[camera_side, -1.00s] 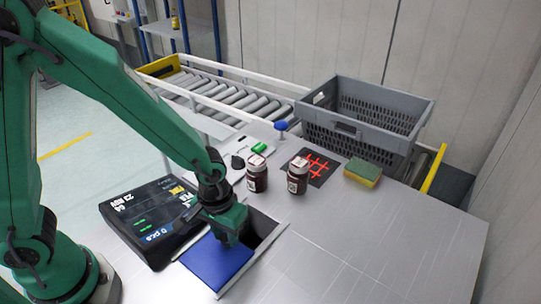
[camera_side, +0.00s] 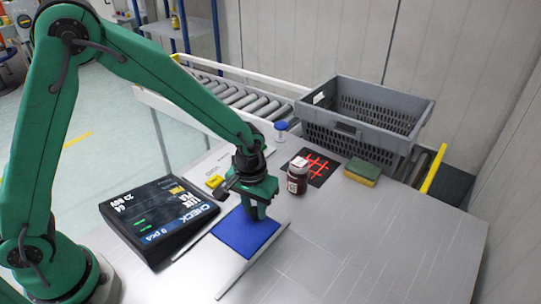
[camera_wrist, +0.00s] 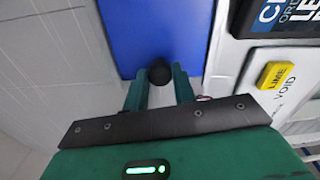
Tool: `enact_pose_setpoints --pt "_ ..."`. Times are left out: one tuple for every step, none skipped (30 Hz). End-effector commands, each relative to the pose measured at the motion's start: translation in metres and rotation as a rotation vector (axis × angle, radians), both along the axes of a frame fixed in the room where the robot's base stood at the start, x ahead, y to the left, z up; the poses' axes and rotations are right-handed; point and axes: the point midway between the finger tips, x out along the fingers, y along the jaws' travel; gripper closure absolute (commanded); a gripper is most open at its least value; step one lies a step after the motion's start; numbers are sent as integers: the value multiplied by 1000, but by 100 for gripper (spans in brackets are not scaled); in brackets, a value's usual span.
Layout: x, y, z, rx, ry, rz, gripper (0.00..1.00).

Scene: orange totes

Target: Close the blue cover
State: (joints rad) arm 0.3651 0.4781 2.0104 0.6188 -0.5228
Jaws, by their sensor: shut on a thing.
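The blue cover (camera_side: 246,236) lies flat in the metal worktop between two light rails. No dark opening shows around it in the side view. My gripper (camera_side: 257,214) is at its far edge, pointing down. In the wrist view, the cover (camera_wrist: 160,30) fills the top middle. The two green fingers of my gripper (camera_wrist: 160,88) are on either side of a round black knob (camera_wrist: 160,72) at the cover's edge and are shut on it. The strip of worktop behind the gripper is partly hidden.
A black display box (camera_side: 160,218) stands left of the cover. A dark jar (camera_side: 297,176), a card with a red grid (camera_side: 318,166) and a sponge (camera_side: 362,172) are to the right. A grey crate (camera_side: 345,128) stands behind. The front right worktop is clear.

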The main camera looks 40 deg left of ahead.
Motion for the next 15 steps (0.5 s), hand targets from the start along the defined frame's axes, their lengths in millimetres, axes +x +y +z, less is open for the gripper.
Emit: enact_pose_setpoints --pt "6 4 -1 3 6 8 100" --pt "9 4 -1 3 6 8 100" --pt "11 4 -1 4 8 8 100" --pt "13 4 -1 4 8 8 100" --pt "15 4 -1 4 8 8 100" --pt "16 4 -1 3 7 7 100" --pt "17 4 -1 3 7 7 100" --pt "17 4 0 3 6 7 100" --pt "18 4 0 2 5 7 100" --pt "18 4 0 2 5 7 100" --pt "18 3 0 1 3 7 100" --pt "18 3 0 1 2 7 100" --pt "19 3 0 2 1 7 100" --pt "19 3 0 1 1 7 100" --pt "19 3 0 1 0 7 100"
